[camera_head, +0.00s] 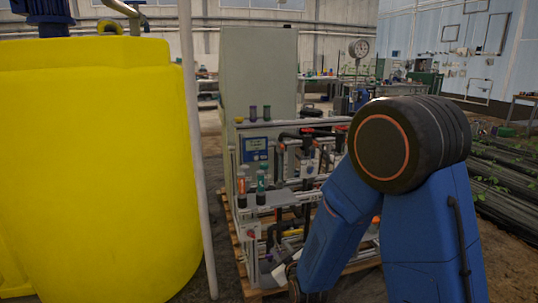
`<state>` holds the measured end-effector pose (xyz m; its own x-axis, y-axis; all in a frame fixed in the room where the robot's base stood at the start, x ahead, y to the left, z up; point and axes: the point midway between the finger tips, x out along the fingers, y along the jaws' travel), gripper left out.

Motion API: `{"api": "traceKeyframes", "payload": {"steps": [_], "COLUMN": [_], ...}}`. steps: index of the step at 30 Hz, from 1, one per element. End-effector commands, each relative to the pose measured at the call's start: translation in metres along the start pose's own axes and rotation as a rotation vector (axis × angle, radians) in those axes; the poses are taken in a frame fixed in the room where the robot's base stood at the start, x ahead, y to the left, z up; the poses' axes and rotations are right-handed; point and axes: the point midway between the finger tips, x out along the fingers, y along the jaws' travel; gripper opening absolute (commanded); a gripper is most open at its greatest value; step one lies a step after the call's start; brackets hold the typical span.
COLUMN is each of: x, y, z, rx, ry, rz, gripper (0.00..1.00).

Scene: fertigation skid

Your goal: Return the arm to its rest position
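My arm (345,215), blue with a black round elbow joint, is bent in the right half of the head view. Its upper part rises from the bottom edge to the elbow, and the forearm slopes down to the left. The forearm's end is low in front of the fertigation skid (283,200). At the bottom edge a dark part of the arm's end shows, but the gripper's fingers cannot be made out. The arm covers the right part of the skid.
A large yellow tank (95,165) fills the left side. A pale vertical pipe (195,150) stands between it and the skid. A grey-green cabinet (257,72) rises behind the skid. Dark plant rows (508,185) lie at the right. A wooden pallet (255,290) is under the skid.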

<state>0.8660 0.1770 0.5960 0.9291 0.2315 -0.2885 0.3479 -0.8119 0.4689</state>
Motion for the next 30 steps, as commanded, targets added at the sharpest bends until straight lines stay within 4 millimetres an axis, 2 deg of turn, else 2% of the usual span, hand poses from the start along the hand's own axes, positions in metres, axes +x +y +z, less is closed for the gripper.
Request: {"api": "traceKeyframes", "payload": {"steps": [1,8,14,23,30], "x": [-0.006,-0.037,-0.073,-0.144,-0.212], "y": [0.012,0.047,0.075,0.111,0.133], "z": [-0.005,-0.012,-0.015,-0.013,-0.006], "rx": [0.023,0.126,0.207,0.317,0.399], "ry": [-0.015,-0.118,-0.21,-0.357,-0.481], "rz": [-0.005,-0.057,-0.093,-0.127,-0.134], "gripper": [0.28,0.28,0.28,0.28,0.28]}}
